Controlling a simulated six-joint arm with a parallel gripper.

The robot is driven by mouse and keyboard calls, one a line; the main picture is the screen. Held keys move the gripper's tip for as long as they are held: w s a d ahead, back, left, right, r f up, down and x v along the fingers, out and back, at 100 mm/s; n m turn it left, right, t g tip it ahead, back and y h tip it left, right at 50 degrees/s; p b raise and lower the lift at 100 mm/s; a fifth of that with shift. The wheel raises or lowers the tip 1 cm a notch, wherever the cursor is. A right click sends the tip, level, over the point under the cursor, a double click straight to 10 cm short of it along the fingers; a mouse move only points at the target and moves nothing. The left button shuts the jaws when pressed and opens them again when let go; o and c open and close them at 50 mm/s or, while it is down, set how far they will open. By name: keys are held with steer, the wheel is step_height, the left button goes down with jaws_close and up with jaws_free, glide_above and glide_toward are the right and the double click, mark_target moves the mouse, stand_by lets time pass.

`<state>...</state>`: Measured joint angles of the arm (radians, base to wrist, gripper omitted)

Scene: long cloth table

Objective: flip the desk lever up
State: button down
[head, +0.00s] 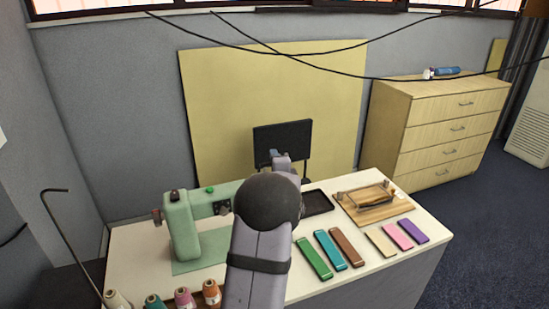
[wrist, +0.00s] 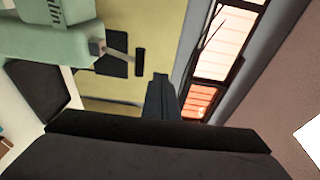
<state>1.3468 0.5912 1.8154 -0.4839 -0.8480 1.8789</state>
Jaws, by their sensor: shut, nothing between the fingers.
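A wooden board with a thin metal frame and a dark bar (head: 372,196) lies at the back right of the white table. It may be the desk lever; I cannot tell for sure, nor which way the bar is set. My gripper (wrist: 160,80) is shut and empty in the wrist view, with its narrow dark fingers together. In the head view it is mostly hidden behind my arm, to the left of the wooden board and in front of a black panel (head: 284,140). The wooden board does not show clearly in the wrist view.
A green sewing machine (head: 182,230) stands left of my arm, with thread spools (head: 183,298) in front. A black tray (head: 317,203) lies left of the wooden board. Several coloured bars (head: 313,257) lie in front of it. Cables (head: 300,58) hang above.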

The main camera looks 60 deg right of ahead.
steer(key=s+a+r+b, duration=0.1)
steer(key=s+a+r, duration=0.4)
steer(key=s+a, duration=0.3)
steer(key=shift+s+a, duration=0.25)
steer(key=shift+s, duration=0.15)
stand_by(0.4)
stand_by(0.5)
